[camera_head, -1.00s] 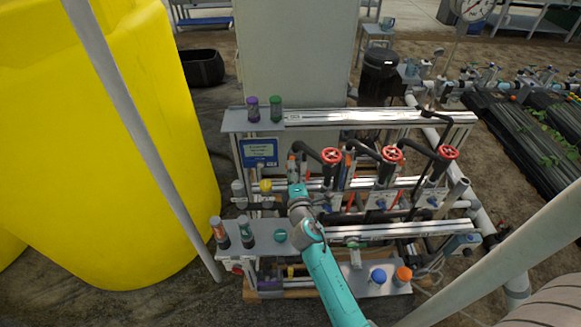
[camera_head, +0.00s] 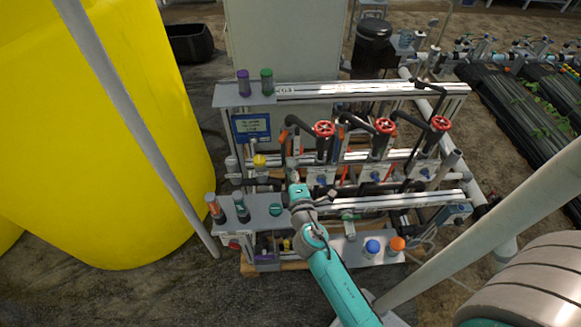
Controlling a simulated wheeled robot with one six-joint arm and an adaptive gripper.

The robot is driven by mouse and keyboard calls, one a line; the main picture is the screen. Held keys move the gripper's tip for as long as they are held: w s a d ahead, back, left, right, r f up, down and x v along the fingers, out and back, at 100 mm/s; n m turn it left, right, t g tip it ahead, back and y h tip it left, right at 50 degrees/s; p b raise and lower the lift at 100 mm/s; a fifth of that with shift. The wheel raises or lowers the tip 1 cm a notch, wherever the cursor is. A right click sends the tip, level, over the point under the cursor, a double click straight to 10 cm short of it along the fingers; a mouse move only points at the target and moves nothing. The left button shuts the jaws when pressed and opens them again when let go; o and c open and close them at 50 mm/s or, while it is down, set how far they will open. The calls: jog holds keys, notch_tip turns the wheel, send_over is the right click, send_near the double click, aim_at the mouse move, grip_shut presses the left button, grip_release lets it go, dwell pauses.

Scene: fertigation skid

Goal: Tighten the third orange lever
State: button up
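The skid (camera_head: 375,90) stands ahead of me with three red handwheels across its middle. Small orange levers show among the pipes below them. One orange lever (camera_head: 345,174) is under the gap between the left and middle handwheels. Another orange lever (camera_head: 389,172) is under the middle and right handwheels. A further orange part (camera_head: 283,135) is left of the left handwheel. I cannot tell which is the third lever. My gripper (camera_head: 294,166) is at the far end of my teal arm, left of these two levers. Its fingers are too small and hidden to read.
Purple (camera_head: 243,83) and green (camera_head: 267,82) bottles stand on the upper shelf. Several items stand on the front shelf. Blue (camera_head: 372,247) and orange (camera_head: 397,244) caps sit low right. A yellow tank (camera_head: 110,150) is left. A grey slanting pole (camera_head: 130,120) crosses left.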

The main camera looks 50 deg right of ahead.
aim_at(282, 142)
jog(key=shift+w+a, duration=0.15)
jog(key=shift+w, duration=0.2)
jog(key=c, duration=0.4)
jog(key=w+a+h, duration=0.1)
jog(key=w, duration=0.1)
jog(key=w+a+m+g+h, duration=0.1)
jog(key=w+a, duration=0.1)
jog(key=w+a+m+g+h, duration=0.1)
jog(key=w, duration=0.2)
jog(key=shift+a+f, duration=0.1)
jog(key=shift+a, duration=0.2)
grip_shut()
jog(key=shift+m+g, duration=0.4)
jog(key=shift+g, duration=0.1)
jog(key=x, duration=0.9)
jog(key=shift+w+r, duration=0.25)
jog(key=shift+w, duration=0.15)
jog(key=shift+s+d, duration=0.3)
jog(key=shift+s, duration=0.3)
jog(key=shift+s+d, duration=0.25)
jog(key=shift+s, duration=0.35)
jog(key=shift+s+d, duration=0.3)
jog(key=shift+s, duration=0.3)
jog(key=shift+s+d, duration=0.25)
jog(key=shift+s, duration=0.4)
jog(key=shift+s+d, duration=0.25)
jog(key=shift+s, duration=0.35)
jog(key=shift+f, duration=0.1)
